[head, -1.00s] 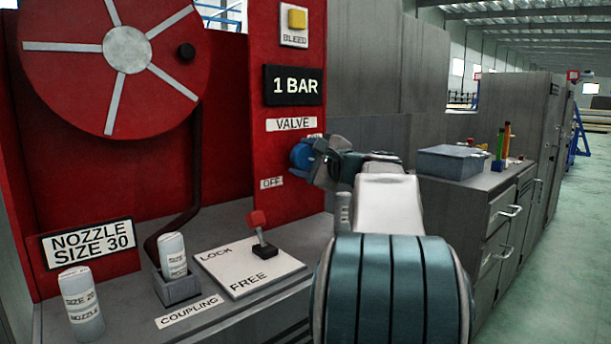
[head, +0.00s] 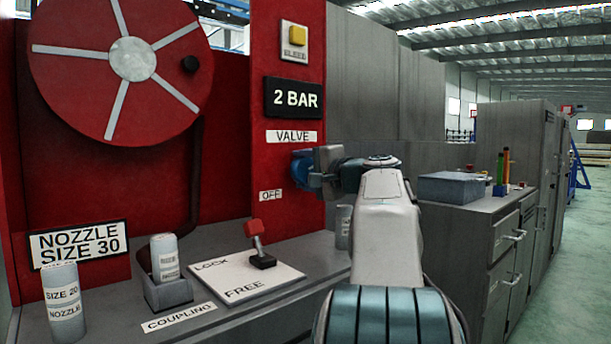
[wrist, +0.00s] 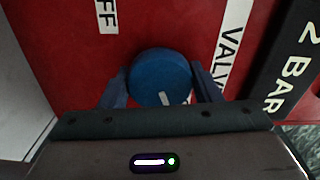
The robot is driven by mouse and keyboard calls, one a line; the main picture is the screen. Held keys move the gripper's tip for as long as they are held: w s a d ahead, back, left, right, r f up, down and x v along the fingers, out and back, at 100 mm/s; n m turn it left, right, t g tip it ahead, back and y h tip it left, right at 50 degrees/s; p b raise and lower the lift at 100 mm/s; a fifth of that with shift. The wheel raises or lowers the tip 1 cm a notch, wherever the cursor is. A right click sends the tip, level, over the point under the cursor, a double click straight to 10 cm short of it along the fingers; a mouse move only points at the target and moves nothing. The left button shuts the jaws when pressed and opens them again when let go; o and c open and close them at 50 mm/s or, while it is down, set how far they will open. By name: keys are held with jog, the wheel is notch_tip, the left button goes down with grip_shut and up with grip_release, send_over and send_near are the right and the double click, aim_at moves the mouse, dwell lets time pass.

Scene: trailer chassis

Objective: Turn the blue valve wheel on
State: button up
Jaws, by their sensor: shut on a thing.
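The blue valve wheel (head: 302,168) is on the red panel, below the VALVE label (head: 292,136) and above the OFF label (head: 271,195). In the wrist view the wheel (wrist: 161,78) is round, with a pale mark near its lower rim. My gripper (wrist: 160,88) has one finger on each side of the wheel and is shut on it. In the head view my gripper (head: 318,168) reaches the wheel from the right and hides part of it. The black display (head: 293,98) above reads 2 BAR.
A red-handled lever (head: 257,240) stands on the LOCK/FREE plate (head: 235,283) below. A grey nozzle (head: 166,258) sits in the coupling and another (head: 63,302) stands at left. A hose reel (head: 133,60) is upper left. A grey cabinet (head: 470,235) stands at right.

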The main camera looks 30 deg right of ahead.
dwell(0.4)
jog(key=o, duration=1)
jog(key=s, duration=0.4)
jog(key=s+d+p, duration=0.1)
jog(key=s, duration=0.4)
jog(key=s+d, duration=0.1)
jog(key=s, duration=0.3)
jog(key=shift+s+p, duration=0.3)
jog(key=shift+p, duration=0.1)
